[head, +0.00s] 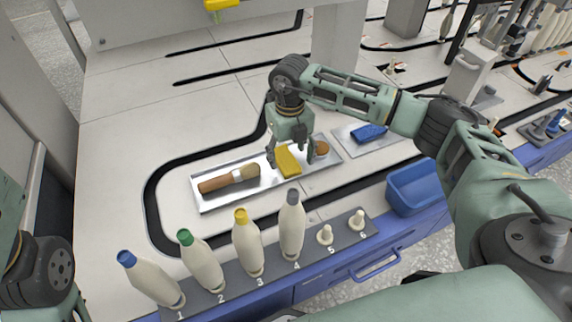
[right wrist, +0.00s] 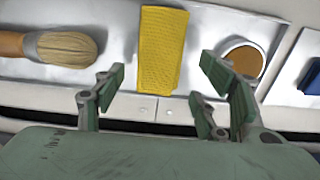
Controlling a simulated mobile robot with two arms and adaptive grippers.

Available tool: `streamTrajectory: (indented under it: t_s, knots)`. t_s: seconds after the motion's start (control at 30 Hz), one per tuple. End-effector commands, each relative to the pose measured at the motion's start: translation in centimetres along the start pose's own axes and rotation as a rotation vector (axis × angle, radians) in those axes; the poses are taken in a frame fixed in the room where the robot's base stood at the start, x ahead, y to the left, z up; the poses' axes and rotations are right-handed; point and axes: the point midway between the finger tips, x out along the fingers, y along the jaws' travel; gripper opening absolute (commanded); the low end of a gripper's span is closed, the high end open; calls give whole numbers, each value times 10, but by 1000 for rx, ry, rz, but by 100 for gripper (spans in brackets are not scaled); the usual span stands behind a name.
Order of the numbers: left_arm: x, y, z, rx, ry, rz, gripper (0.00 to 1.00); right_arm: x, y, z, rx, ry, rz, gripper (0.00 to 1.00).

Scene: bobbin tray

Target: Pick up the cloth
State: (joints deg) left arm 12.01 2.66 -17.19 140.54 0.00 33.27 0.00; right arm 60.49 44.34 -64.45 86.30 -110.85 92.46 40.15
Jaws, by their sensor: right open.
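A flat yellow piece with a fine grid texture, which looks like the cloth (head: 288,161), lies in a shallow metal tray (head: 208,207). In the right wrist view the yellow cloth (right wrist: 162,48) is upright in the picture, just beyond and between the fingertips. My right gripper (head: 291,158) is open above the tray, its fingers on either side of the cloth. In the right wrist view the open right gripper (right wrist: 164,80) holds nothing. I cannot tell whether a finger touches the cloth. Only part of my left arm shows at the lower left; its gripper is out of view.
A wooden brush (head: 230,179) lies left of the cloth, and a round brown-topped container (head: 321,148) stands close right. A blue object (head: 369,132) lies on a grey plate. Several bobbins (head: 247,244) stand on a numbered rack in front. A blue bin (head: 415,189) is at right.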

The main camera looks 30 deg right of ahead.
Motion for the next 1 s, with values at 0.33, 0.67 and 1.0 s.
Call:
streamTrajectory:
  t_s: [0.33,0.67,1.0]
  knots:
    - [6,2,-6,5,34,14,20,19,1,0,-1,-2,0,65]
    - [6,3,-6,5,34,14,20,19,1,0,-1,-1,0,45]
    - [6,3,-6,4,33,14,20,19,1,0,-1,-1,0,23]
